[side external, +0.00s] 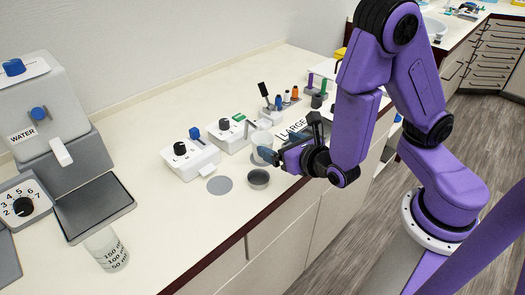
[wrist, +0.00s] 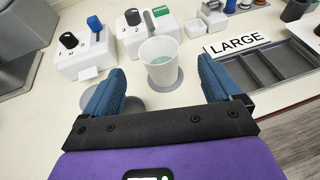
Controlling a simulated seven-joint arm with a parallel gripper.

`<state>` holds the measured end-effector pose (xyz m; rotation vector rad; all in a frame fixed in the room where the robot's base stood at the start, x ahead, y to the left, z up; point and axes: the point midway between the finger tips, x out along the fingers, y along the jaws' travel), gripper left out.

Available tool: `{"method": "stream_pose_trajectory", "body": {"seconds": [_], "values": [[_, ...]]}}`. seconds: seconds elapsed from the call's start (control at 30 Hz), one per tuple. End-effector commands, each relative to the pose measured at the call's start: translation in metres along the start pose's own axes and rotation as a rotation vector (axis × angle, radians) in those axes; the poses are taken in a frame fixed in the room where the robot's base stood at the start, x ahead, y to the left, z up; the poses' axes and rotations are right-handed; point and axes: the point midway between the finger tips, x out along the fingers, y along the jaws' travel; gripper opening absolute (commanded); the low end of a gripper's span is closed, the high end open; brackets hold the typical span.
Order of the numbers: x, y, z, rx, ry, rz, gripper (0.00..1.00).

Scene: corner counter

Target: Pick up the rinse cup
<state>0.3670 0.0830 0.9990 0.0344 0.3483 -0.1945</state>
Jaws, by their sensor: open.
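A white cup (wrist: 159,50), which I take for the rinse cup, stands upright on a grey round pad, with something greenish inside. In the side external view the cup (side external: 262,139) is partly hidden by my gripper. My gripper (wrist: 159,76) is open and empty. Its blue fingers point toward the cup, one on each side in the wrist view, with visible gaps between them and the cup. In the side external view my gripper (side external: 266,152) is low over the counter, close to the cup.
White dial boxes (side external: 190,160) stand behind the cup. A grey tray (wrist: 262,68) with a LARGE sign lies to the right. A graduated beaker (side external: 105,250) stands at the front left.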

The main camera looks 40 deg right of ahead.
Motion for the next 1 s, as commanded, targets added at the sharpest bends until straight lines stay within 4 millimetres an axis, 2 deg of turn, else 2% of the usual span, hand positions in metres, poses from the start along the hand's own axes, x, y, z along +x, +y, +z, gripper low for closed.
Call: {"method": "stream_pose_trajectory", "body": {"seconds": [0.5, 0.87, 1.0], "values": [[0.042, 0.0, 0.0, -0.001, 0.0, -0.003, 0.91], [0.055, 0.0, 0.0, 0.001, 0.001, -0.002, 0.91], [0.072, 0.0, -0.001, 0.004, 0.0, -0.005, 0.91]]}}
